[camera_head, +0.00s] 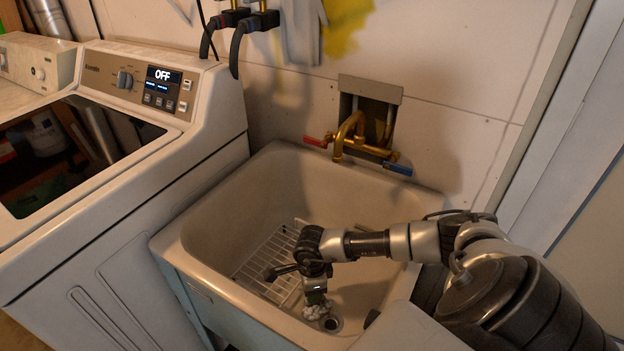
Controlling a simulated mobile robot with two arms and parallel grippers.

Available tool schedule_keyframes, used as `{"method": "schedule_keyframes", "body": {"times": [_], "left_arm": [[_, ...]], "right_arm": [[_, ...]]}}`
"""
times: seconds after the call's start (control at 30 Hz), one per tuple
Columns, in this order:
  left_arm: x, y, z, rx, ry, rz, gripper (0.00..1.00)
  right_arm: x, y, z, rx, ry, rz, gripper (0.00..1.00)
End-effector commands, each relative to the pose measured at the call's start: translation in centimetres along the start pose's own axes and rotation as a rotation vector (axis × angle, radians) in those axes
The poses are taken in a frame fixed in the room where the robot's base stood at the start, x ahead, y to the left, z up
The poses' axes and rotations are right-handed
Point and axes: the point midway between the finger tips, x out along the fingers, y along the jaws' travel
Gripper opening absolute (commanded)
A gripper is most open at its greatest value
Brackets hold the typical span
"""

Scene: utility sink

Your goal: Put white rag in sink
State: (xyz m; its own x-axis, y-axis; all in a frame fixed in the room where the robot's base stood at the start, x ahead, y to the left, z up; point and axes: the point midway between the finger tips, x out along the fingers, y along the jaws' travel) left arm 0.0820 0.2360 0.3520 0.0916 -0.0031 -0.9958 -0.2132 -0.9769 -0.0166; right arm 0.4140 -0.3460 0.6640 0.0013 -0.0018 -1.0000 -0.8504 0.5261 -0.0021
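The sink (212,205) is a deep cream utility basin in the middle of the head view. My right arm reaches over its right rim, and my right gripper (316,297) points down inside the basin. A small crumpled white rag (316,311) is at its fingertips, and the gripper looks shut on it. The rag is low in the basin, just left of the drain (331,324). Whether it touches the sink floor cannot be told. My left gripper is not in view.
A wire rack (262,262) lies on the sink floor, left of my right gripper. A brass faucet (348,135) with red and blue handles is on the back wall. A washing machine (200,150) stands close on the left. The basin's back part is clear.

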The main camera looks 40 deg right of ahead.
Motion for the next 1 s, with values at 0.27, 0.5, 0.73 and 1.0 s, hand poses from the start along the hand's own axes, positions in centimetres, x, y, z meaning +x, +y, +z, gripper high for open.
{"method": "schedule_keyframes", "body": {"times": [0.27, 0.5, 0.73, 1.0], "left_arm": [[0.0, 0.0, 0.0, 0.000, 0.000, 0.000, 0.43], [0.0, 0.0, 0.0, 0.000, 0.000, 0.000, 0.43], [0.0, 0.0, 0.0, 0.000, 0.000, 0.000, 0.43], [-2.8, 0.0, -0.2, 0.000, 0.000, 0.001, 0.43]], "right_arm": [[-5.6, -0.1, 0.0, -0.002, -0.001, -0.003, 0.50], [-7.5, 0.0, 0.0, -0.001, 0.000, 0.000, 0.50], [-7.5, 0.0, 0.0, 0.000, 0.000, 0.000, 0.50], [-10.3, 0.0, 0.1, 0.000, -0.005, 0.001, 0.50]]}}
